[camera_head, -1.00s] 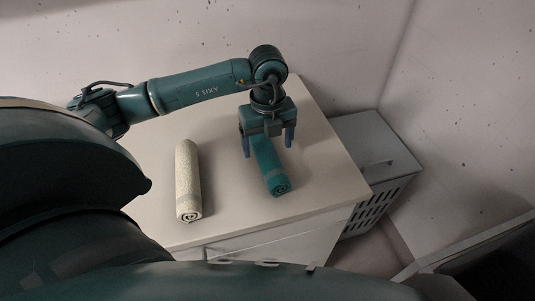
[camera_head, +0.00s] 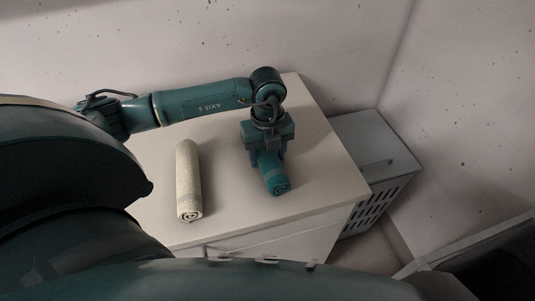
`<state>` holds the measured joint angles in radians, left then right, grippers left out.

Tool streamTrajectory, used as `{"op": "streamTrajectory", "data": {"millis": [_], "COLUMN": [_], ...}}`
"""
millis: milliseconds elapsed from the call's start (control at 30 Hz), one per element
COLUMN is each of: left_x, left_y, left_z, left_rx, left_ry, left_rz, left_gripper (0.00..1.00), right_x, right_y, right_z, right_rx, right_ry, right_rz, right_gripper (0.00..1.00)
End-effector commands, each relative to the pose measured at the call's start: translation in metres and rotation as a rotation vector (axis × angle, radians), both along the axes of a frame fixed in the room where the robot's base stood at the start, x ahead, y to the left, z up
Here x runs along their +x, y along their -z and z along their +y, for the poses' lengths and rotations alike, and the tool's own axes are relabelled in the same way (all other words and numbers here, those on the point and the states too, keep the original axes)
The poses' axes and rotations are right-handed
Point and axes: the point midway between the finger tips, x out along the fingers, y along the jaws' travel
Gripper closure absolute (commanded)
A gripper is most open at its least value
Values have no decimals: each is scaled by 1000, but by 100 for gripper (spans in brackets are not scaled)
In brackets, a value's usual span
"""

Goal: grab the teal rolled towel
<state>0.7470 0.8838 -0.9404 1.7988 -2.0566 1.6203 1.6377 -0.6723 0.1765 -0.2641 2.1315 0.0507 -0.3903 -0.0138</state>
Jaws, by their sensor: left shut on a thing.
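The teal rolled towel (camera_head: 275,178) lies on the white cabinet top, its spiral end toward me. My left gripper (camera_head: 267,160) points down over its far part and is shut on it, with the fingers at the towel's sides. The gripper hides the towel's far end. The towel appears to rest on the surface still. My right gripper is not in view.
A cream rolled towel (camera_head: 188,180) lies to the left on the same cabinet top (camera_head: 225,215). A grey lidded basket (camera_head: 372,150) with slotted sides stands right of the cabinet. Walls rise behind and at the right. The cabinet top's right part is clear.

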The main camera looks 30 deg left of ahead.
Motion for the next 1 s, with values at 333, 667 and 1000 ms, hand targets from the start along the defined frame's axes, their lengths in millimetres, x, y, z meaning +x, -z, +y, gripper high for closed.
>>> {"op": "streamTrajectory", "data": {"millis": [333, 667, 1000], "left_x": [0, 2, 1], "left_y": [0, -38, -94], "left_z": [0, 0, 0], "left_rx": [-1, -1, 0], "left_ry": [0, 2, 0], "left_rz": [-1, -8, -4], "left_gripper": [71, 71, 71], "right_x": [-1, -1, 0], "right_y": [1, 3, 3], "right_z": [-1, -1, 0], "right_rx": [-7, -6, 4], "right_ry": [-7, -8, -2], "right_rz": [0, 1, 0], "right_gripper": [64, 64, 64]}}
